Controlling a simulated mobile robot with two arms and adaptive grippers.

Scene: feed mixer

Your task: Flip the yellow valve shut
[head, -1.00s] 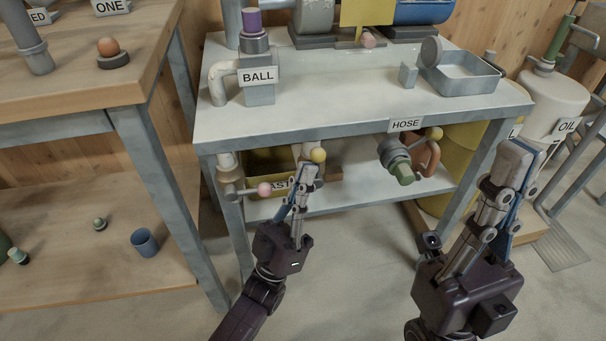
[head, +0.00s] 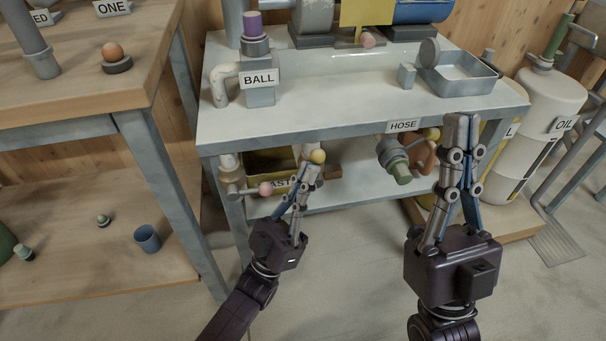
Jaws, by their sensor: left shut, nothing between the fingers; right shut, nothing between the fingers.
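The gripper hides part of whatever the knob is fixed to. My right gripper (head: 462,122) is shut and empty, pointing up in front of the table edge, to the right of the second knob.
A pink knob (head: 265,188) on a grey pipe is left of my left gripper. A yellow bin (head: 270,161) is behind it. The table's front edge (head: 330,140) overhangs the pipes. White tanks stand at the right; the floor in front is clear.

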